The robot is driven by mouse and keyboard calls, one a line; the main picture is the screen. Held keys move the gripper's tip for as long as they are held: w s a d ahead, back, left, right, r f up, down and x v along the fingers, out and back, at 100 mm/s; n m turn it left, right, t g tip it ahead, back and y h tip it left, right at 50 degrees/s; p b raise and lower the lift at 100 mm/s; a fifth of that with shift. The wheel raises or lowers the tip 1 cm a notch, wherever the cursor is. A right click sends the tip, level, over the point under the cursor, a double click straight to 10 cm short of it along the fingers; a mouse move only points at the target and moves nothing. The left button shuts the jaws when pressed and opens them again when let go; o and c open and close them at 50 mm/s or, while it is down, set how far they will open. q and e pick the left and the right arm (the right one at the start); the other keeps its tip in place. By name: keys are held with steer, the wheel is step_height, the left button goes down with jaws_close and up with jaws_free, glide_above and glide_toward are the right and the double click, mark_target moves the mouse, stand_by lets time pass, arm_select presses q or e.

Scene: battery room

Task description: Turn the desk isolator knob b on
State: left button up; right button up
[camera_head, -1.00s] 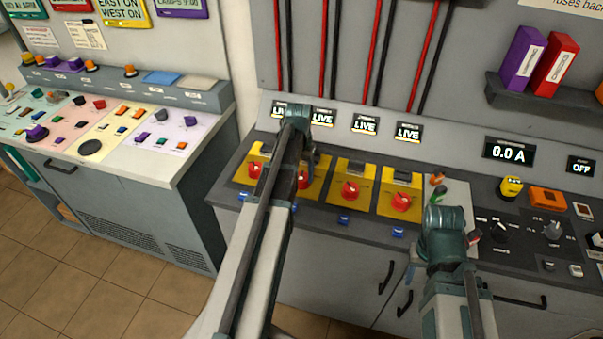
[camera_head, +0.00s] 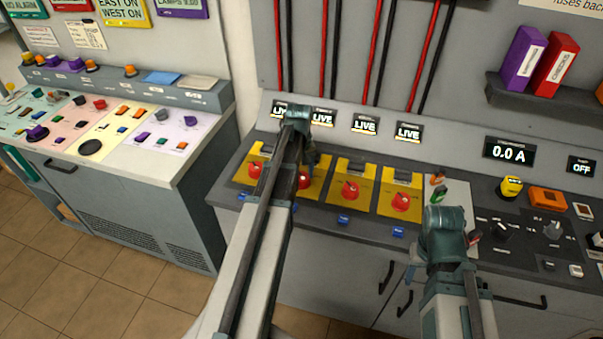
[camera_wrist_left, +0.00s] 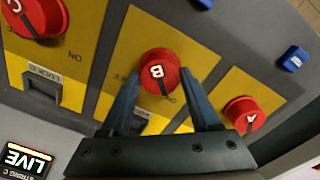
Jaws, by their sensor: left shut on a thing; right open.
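The red isolator knob B (camera_wrist_left: 158,73) sits on a yellow plate in the left wrist view, its letter B facing the camera. My left gripper (camera_wrist_left: 161,80) is shut on it, one finger on each side. In the head view knob B (camera_head: 304,181) is second from the left, partly hidden by my left arm. The display above it (camera_head: 322,117) reads LIVE. My right gripper (camera_head: 443,240) is over the desk to the right, away from the knobs; its fingers are hidden from the head camera.
Knob A (camera_wrist_left: 244,114) and knob C (camera_wrist_left: 36,14) flank knob B closely. A fourth red knob (camera_head: 401,203) is further right in the head view. Blue tags (camera_head: 344,220) line the desk front. A control desk (camera_head: 110,150) stands at the left.

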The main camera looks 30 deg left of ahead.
mark_target(300, 176)
stand_by(0.4)
arm_select(q)
steer(key=o, duration=1.4)
steer(key=shift+c, duration=0.2)
steer(key=shift+r, duration=0.15)
step_height(300, 176, up, 14)
steer(key=p, duration=1.4)
steer(key=shift+s+a+f, duration=0.15)
steer(key=shift+s+f, duration=0.05)
